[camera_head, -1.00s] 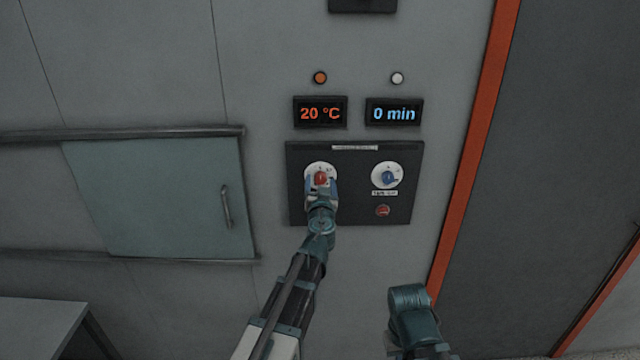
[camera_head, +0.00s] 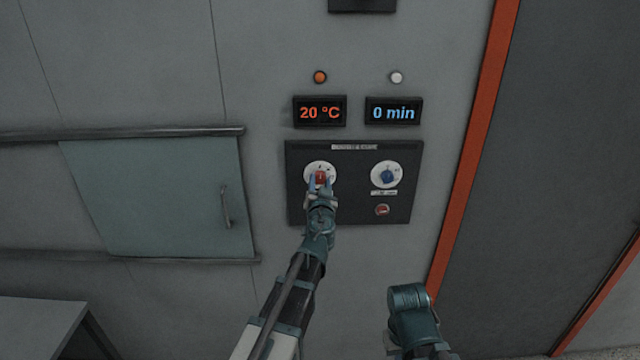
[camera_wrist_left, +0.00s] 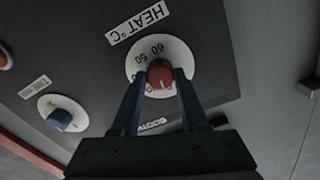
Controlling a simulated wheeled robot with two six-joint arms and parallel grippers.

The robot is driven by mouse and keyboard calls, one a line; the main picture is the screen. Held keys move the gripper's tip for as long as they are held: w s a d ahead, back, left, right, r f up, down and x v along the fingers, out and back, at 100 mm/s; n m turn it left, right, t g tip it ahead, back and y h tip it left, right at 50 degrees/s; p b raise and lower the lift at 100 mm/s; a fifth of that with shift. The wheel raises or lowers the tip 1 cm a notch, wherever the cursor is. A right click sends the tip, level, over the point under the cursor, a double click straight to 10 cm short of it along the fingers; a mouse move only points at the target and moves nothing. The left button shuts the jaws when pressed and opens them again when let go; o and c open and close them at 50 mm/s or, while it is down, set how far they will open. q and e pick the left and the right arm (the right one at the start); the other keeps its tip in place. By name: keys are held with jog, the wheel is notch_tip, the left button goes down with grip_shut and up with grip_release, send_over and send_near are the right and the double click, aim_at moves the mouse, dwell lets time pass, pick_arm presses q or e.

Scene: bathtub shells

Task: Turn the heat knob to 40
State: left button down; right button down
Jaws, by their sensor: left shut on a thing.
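The red heat knob (camera_head: 320,177) sits on a white dial at the left of the black control panel (camera_head: 350,209). My left gripper (camera_head: 320,184) reaches up to it from below and is shut on it. In the left wrist view the red knob (camera_wrist_left: 160,74) lies between the two blue fingers, under a "HEAT °C" label (camera_wrist_left: 137,25); the marks 50 and 60 show on its dial, others are hidden. The temperature display (camera_head: 320,111) reads 20 °C. My right arm shows at the bottom, but its gripper is not visible.
A blue knob (camera_head: 387,176) is to the right on the same panel, with a small red button (camera_head: 382,210) below it. The time display (camera_head: 394,111) reads 0 min. A sliding panel with a handle (camera_head: 226,206) is at the left. An orange strip (camera_head: 470,150) runs at the right.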

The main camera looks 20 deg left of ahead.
pick_arm(q)
jog(key=m, duration=1.3)
jog(key=shift+m, duration=0.3)
jog(key=shift+s+m, duration=0.1)
jog(key=shift+m, duration=2.1)
jog(key=shift+c, duration=2.1)
grip_release()
